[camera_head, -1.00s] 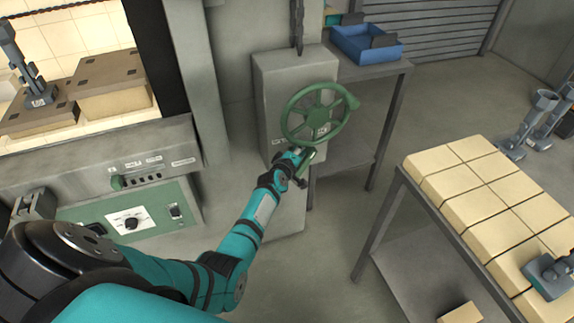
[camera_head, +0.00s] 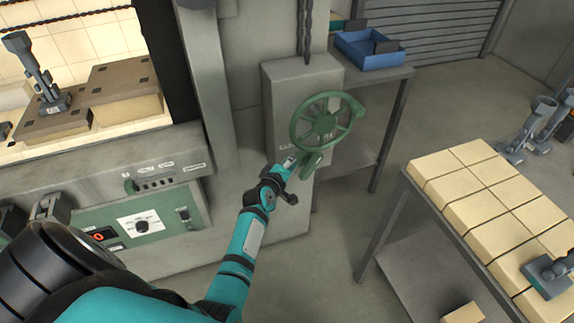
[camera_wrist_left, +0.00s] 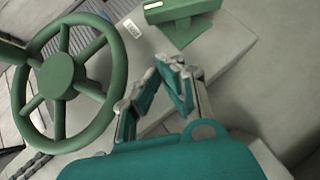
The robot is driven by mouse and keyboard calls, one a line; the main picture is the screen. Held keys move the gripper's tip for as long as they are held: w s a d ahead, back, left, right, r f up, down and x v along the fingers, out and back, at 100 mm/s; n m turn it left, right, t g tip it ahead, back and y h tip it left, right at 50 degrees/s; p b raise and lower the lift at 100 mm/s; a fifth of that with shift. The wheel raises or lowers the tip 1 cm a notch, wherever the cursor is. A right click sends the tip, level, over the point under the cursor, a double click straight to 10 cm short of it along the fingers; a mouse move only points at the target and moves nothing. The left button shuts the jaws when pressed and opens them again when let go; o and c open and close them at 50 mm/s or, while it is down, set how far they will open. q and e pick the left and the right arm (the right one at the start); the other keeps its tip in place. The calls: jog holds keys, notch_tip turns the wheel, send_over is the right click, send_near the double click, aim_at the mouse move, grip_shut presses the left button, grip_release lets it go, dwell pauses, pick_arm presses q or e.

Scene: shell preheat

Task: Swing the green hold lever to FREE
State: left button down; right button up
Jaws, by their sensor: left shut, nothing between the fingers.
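The green hold lever (camera_head: 312,162) sits on the grey housing just below the green handwheel. A green part with a small white label at the top of the left wrist view (camera_wrist_left: 186,18) appears to be this lever. My left gripper (camera_head: 289,163) is shut and empty, close to the left of the lever in the head view; I cannot tell whether they touch. Its fingers also show in the left wrist view (camera_wrist_left: 155,95), below the green part and with nothing held. The lever's label is too small to read. My right gripper is not in view.
The green handwheel (camera_head: 327,121) is just above the gripper on the grey housing (camera_head: 279,95). A furnace control panel (camera_head: 165,222) is at the left. A blue tray (camera_head: 370,50) stands on a grey stand behind. A table of cream blocks (camera_head: 480,200) is at the right.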

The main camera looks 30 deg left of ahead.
pick_arm(q)
jog(key=s+d+f+m+g+h+b, duration=0.1)
jog(key=s+d+f+m+g, duration=0.2)
jog(key=s+f, duration=0.65)
jog(key=s+d+f+m+g+h+b, duration=0.15)
jog(key=s+d+f+m, duration=0.35)
jog(key=f, duration=0.7)
jog(key=s+d+f+m+g+b, duration=0.1)
jog(key=s+d+f+m+g, duration=0.15)
jog(key=s+f, duration=0.75)
jog(key=s+f+m+g, duration=0.2)
jog(key=s+f, duration=0.3)
jog(key=s, duration=0.5)
jog(key=s+f+m+g+b, duration=0.1)
jog(key=s+f, duration=0.4)
jog(key=s, duration=0.5)
jog(key=s+f+m+g, duration=0.3)
jog(key=s+f+m, duration=0.1)
jog(key=s, duration=0.6)
jog(key=shift+s+d+f+m, duration=0.3)
jog(key=shift+d+f+m, duration=0.1)
jog(key=shift+m, duration=0.25)
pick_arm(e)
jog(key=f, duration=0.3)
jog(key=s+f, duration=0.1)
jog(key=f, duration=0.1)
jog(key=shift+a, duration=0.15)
